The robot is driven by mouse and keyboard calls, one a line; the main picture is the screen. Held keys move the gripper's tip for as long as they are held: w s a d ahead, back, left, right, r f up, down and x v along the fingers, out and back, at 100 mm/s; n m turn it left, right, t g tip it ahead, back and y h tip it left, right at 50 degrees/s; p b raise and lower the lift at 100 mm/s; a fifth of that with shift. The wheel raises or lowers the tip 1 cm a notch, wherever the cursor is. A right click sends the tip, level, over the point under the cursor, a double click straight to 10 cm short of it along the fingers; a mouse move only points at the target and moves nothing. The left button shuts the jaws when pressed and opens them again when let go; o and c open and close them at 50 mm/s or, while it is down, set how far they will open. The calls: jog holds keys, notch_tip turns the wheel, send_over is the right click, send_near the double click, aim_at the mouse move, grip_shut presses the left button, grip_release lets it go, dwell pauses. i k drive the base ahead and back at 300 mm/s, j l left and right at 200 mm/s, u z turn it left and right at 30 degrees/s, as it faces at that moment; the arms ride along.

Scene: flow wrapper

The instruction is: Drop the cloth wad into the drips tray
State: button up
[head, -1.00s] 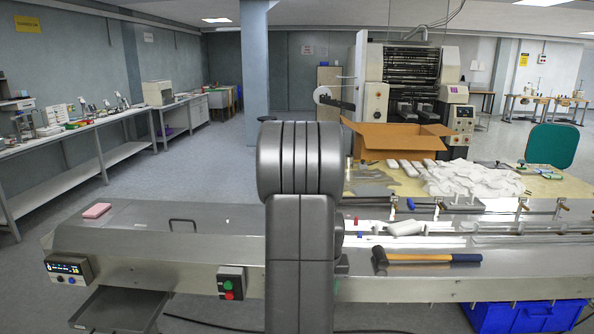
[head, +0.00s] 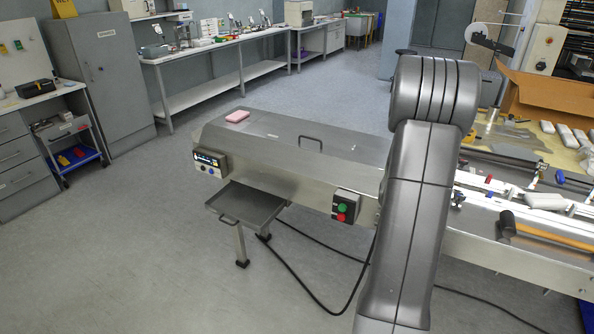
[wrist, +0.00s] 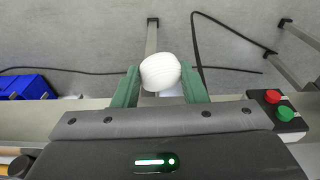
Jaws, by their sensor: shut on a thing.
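The cloth wad (wrist: 160,72) is white and rounded, and shows in the wrist view between the two green fingers of my gripper (wrist: 160,88). My gripper is shut on it and holds it above the floor, beside the machine's front edge. In the head view my own arm hides the gripper and the wad. The drips tray (head: 247,203) is a shallow grey metal tray with a handle, under the left end of the machine in the head view. I see nothing lying in it.
A control box with green and red buttons (head: 345,205) sticks out from the machine's front, right of the tray. A pink block (head: 237,116) lies on the machine cover. A black cable (head: 300,282) runs over the floor.

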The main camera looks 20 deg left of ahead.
aim_at(249, 204)
jog(key=i+j+u, duration=0.2)
jog(key=j, duration=0.25)
jog(key=j+u, duration=0.2)
jog(key=j, duration=0.2)
jog(key=i+j+u, duration=0.15)
jog(key=j, duration=0.25)
jog(key=i+j+u, duration=0.25)
jog(key=i+j, duration=0.25)
jog(key=i+j+u, duration=0.25)
jog(key=i, duration=0.3)
jog(key=j, duration=0.1)
